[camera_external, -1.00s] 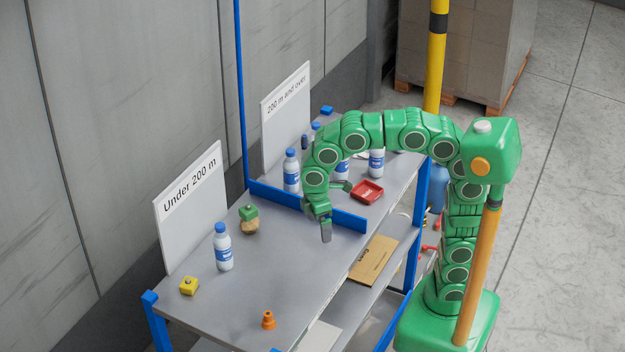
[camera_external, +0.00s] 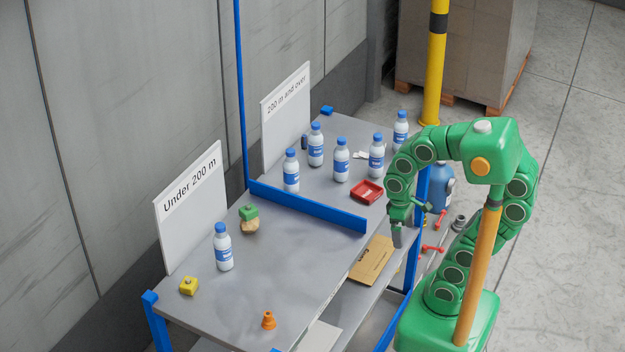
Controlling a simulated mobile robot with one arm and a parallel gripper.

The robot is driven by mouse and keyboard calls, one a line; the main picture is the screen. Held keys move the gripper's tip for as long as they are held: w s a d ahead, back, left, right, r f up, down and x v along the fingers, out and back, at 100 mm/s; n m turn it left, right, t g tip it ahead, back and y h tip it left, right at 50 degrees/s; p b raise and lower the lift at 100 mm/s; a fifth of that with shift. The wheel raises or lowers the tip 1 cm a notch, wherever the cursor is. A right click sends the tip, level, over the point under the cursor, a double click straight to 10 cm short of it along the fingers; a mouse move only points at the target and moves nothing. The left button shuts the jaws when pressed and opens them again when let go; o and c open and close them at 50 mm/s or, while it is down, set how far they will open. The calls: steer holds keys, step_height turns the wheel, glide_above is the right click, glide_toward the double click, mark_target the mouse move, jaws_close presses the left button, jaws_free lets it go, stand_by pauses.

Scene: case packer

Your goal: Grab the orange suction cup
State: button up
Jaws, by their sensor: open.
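The orange suction cup (camera_external: 268,321) stands on the grey table near its front edge, in the lower middle of the view. It is small, with a narrow top and a wider base. My gripper (camera_external: 397,232) hangs pointing down to the right of the table, near the cardboard piece on the lower shelf. It is open and empty, well up and to the right of the cup, and not touching it.
A blue divider (camera_external: 305,208) crosses the table. Several bottles and a red tray (camera_external: 367,192) are beyond. A cardboard piece (camera_external: 371,260) lies below. Table around the cup is clear.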

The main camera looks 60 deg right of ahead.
steer(key=shift+s+d+f, duration=0.2)
steer(key=shift+s+f, duration=0.15)
steer(key=shift+s, duration=0.3)
steer(key=c, duration=0.8)
steer(key=m+g+y, duration=0.2)
steer(key=m+y, duration=0.5)
steer(key=y, duration=0.1)
glide_toward(268, 311)
steer(key=s+d, duration=0.4)
steer(key=s+d+f, duration=0.1)
steer(key=s+d, duration=0.2)
steer(key=d, duration=0.1)
steer(key=s+d+f, duration=0.1)
steer(key=s+d, duration=0.3)
steer(key=d, duration=0.1)
steer(key=shift+s+f, duration=0.1)
steer(key=shift+s, duration=0.25)
steer(key=w+a+m+y, duration=0.1)
steer(key=w+a+m, duration=0.1)
steer(key=w+a, duration=0.1)
steer(key=w+a+f+m+y, duration=0.1)
steer(key=w+a+m+y, duration=0.1)
steer(key=w+a+m, duration=0.1)
steer(key=w+a+m+y, duration=0.2)
steer(key=w+a+m, duration=0.1)
steer(key=w+a, duration=0.2)
steer(key=shift+f, duration=0.3)
steer(key=shift+x, duration=3.9)
